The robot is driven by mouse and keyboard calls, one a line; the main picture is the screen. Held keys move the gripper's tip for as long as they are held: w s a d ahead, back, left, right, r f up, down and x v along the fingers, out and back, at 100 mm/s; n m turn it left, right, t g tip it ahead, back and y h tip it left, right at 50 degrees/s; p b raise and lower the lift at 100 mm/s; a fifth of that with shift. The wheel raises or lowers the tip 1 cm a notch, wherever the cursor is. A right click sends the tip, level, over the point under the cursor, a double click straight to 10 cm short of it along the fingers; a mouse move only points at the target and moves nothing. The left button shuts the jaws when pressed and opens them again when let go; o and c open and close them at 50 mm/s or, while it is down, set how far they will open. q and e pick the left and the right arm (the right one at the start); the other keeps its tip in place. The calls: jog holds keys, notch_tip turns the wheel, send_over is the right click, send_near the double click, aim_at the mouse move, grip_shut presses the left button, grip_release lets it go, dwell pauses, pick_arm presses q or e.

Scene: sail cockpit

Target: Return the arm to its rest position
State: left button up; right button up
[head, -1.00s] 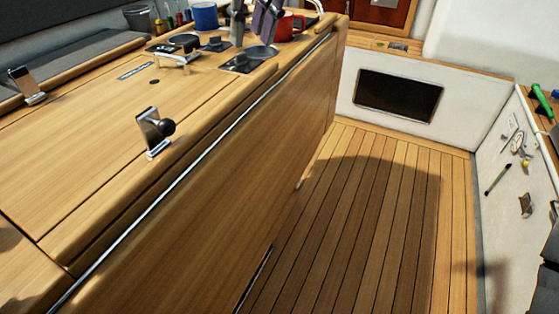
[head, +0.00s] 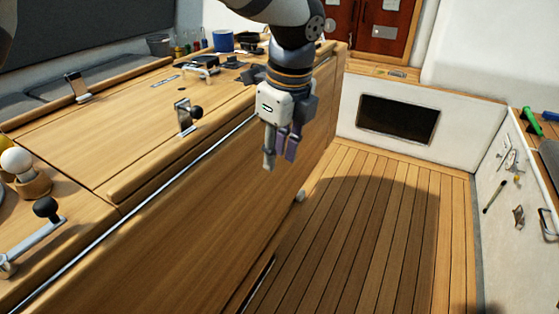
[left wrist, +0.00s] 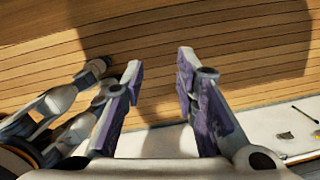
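My left arm (head: 290,35) comes in at the top of the head view and hangs down beside the wooden counter's edge. Its left gripper (head: 279,158) points down in front of the counter's side panel, with nothing held. In the left wrist view the two purple-padded fingers of the left gripper (left wrist: 160,62) are apart with only floor planks behind the gap. My right gripper does not show in the head view. Pale jointed parts at the left of the left wrist view look like my own body.
The wooden counter (head: 130,130) carries a latch (head: 186,117), a blue mug (head: 223,41) and a winch handle (head: 40,230). A white cabinet wall with a dark panel (head: 398,118) stands behind. Plank floor (head: 370,230) is clear. A side bench with a green tool (head: 531,121) is at right.

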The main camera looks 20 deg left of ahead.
pick_arm(q)
jog(key=shift+s+f, duration=0.1)
jog(key=shift+f, duration=0.25)
jog(key=s+d+f+n+g+h, duration=0.1)
jog(key=s+f+n+h, duration=0.1)
jog(key=s+f+n, duration=0.8)
jog(key=s+f+n+g+h, duration=0.15)
jog(key=s+f, duration=0.55)
jog(key=f, duration=0.8)
jog(key=s+a+f+n, duration=0.1)
jog(key=s+a+n, duration=0.1)
jog(key=s, duration=0.4)
jog(key=s+a+f+n+y, duration=0.1)
jog(key=s+a+f+n, duration=0.1)
jog(key=s+n, duration=0.3)
jog(key=s+a+f+n+y, duration=0.1)
jog(key=s+a+f+n, duration=0.1)
jog(key=s, duration=0.6)
jog(key=shift+a+f+n, duration=0.25)
jog(key=shift+a+n, duration=0.4)
jog(key=shift+n, duration=0.2)
